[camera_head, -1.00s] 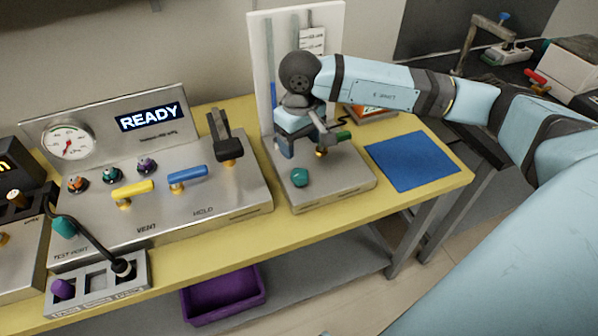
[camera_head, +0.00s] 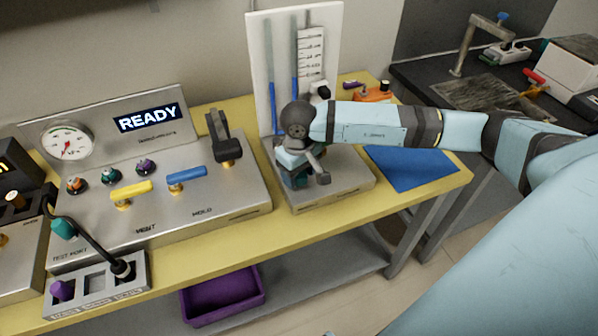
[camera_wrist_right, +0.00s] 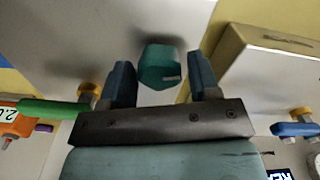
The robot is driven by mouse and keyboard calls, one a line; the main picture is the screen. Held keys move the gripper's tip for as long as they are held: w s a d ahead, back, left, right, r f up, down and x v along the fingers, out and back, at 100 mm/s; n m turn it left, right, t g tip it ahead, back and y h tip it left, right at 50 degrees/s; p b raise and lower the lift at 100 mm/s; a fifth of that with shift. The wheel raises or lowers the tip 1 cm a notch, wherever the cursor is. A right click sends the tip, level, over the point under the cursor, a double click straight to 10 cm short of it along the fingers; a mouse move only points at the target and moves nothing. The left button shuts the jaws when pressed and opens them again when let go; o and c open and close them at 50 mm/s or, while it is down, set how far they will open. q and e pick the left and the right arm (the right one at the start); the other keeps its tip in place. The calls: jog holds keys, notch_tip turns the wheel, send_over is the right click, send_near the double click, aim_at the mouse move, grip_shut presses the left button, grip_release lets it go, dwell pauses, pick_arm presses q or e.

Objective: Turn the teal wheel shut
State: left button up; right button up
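The teal wheel (camera_wrist_right: 160,68) is a small knob on the metal base (camera_head: 347,183) of the white-backed gauge stand. In the right wrist view it shows between the two blue fingers of my right gripper (camera_wrist_right: 160,60), with a gap on each side. The fingers are open and hold nothing. How deep the wheel sits between them I cannot tell. In the head view my right gripper (camera_head: 296,183) points down over the front of the base and hides the wheel. My left gripper is not in view.
A green lever (camera_wrist_right: 55,109) is close to one side of the gripper. A metal panel (camera_head: 235,187) with a yellow lever (camera_head: 131,190), a blue lever (camera_head: 187,174) and a black-handled lever (camera_head: 222,137) stands to the left. A blue mat (camera_head: 412,168) lies to the right.

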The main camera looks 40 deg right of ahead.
jog(key=c, duration=0.6)
jog(key=shift+o, duration=0.2)
